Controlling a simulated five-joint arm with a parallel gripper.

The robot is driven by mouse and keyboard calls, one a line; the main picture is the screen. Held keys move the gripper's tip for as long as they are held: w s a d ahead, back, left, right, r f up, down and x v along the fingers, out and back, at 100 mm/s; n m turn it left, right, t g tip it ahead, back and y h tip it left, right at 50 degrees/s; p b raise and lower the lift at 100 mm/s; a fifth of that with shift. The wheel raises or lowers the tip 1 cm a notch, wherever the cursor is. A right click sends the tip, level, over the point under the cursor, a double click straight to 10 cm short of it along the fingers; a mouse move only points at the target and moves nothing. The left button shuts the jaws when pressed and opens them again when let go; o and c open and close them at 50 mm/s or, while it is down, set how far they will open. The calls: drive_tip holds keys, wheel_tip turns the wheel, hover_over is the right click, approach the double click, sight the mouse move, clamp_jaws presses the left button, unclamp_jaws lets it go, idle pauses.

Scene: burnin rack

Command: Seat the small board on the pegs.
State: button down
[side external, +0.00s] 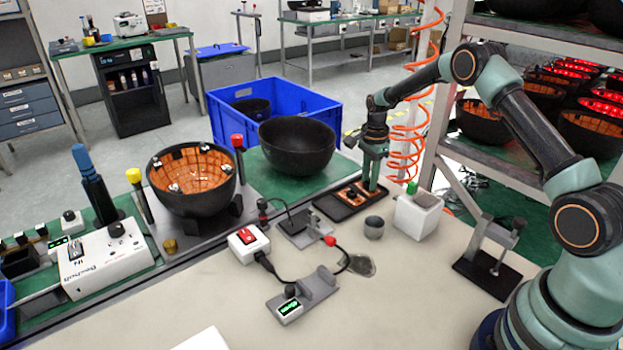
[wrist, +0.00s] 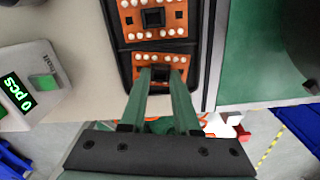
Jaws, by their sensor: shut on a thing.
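My gripper (side external: 371,183) points down at a black tray (side external: 329,211) on the bench. The tray also shows in the wrist view (wrist: 126,54). It holds two small orange boards with white dots and a dark square block at the centre. My gripper (wrist: 163,76) is shut on the dark middle block of the nearer small board (wrist: 139,64), which is still in or just above its tray pocket. The other board (wrist: 134,19) lies in the pocket beyond. A black bowl with an orange lined inside (side external: 193,172) stands at left; I cannot clearly make out pegs in it.
An empty-looking black bowl (side external: 297,146) sits on a green mat (side external: 262,181) behind the tray. A shelf rack (side external: 480,150) rises at right.

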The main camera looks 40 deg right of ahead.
wheel_tip(320, 180, up, 19)
drive_tip(key=a+f+n, duration=0.5)
drive_tip(key=a+n, duration=0.5)
drive_tip(key=a, duration=0.1)
drive_tip(key=a+f+n, duration=0.5)
drive_tip(key=a+n, duration=0.5)
drive_tip(key=a, duration=0.2)
drive_tip(key=shift+w+a, duration=0.2)
drive_tip(key=shift+w, duration=0.25)
drive_tip(key=shift+r, duration=0.1)
hover_over(299, 220)
drive_tip(key=shift+f, duration=2.9)
drive_tip(key=shift+f, duration=1.25)
